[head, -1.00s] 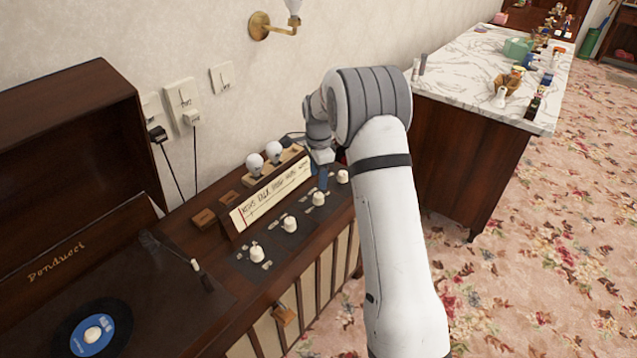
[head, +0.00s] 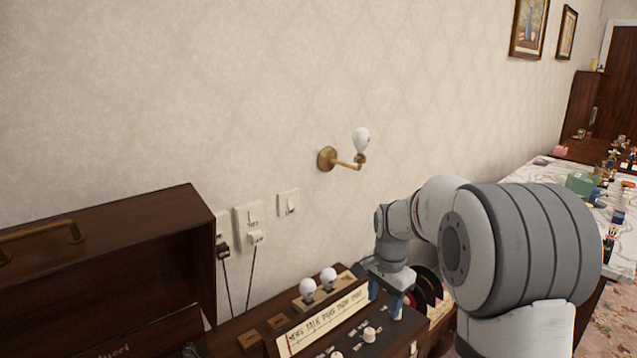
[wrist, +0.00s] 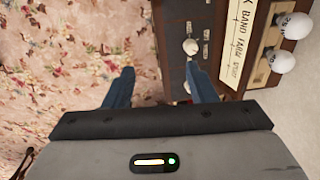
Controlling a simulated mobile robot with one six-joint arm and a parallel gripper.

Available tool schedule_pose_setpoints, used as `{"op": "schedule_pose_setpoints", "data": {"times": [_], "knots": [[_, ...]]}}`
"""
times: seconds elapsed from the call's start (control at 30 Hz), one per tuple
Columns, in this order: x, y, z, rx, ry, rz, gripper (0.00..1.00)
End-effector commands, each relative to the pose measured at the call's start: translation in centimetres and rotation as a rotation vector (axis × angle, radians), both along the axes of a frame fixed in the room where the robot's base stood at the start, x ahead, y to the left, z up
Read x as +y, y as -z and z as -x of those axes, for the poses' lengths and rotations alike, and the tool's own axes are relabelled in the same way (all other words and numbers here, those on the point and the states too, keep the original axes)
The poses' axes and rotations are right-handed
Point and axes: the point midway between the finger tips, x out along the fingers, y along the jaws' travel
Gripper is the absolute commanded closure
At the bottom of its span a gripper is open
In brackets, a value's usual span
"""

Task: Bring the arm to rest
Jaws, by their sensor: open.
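My gripper (head: 386,297) is above the right end of the radio cabinet, pointing down. Its two blue fingers are apart with nothing between them. In the wrist view my gripper (wrist: 160,88) is also open and empty, with the floral carpet and the cabinet's dark edge below it. A white knob (wrist: 190,47) shows just beyond the right finger. My arm reaches from the lower right, bent at a large grey joint.
The cabinet has a dial strip (head: 322,320), white knobs (head: 369,334) and two bulbs (head: 328,276) in a wooden holder. A brass wall lamp (head: 327,158) with a bulb, a light switch (head: 288,203) and plugged sockets are on the wall. A marble counter (head: 619,187) stands right.

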Motion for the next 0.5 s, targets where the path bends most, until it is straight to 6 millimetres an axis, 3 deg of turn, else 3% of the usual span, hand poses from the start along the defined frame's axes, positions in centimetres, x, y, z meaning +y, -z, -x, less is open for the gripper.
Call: {"op": "schedule_pose_setpoints", "data": {"times": [0.03, 0.2, 0.5], "knots": [[0.0, -2.0, 2.1, -0.016, -0.063, 0.005, 0.49], [0.0, -5.5, 8.7, -0.051, -0.291, 0.031, 0.49], [0.0, -8.1, 20.4, -0.109, -0.68, 0.094, 0.49]]}}
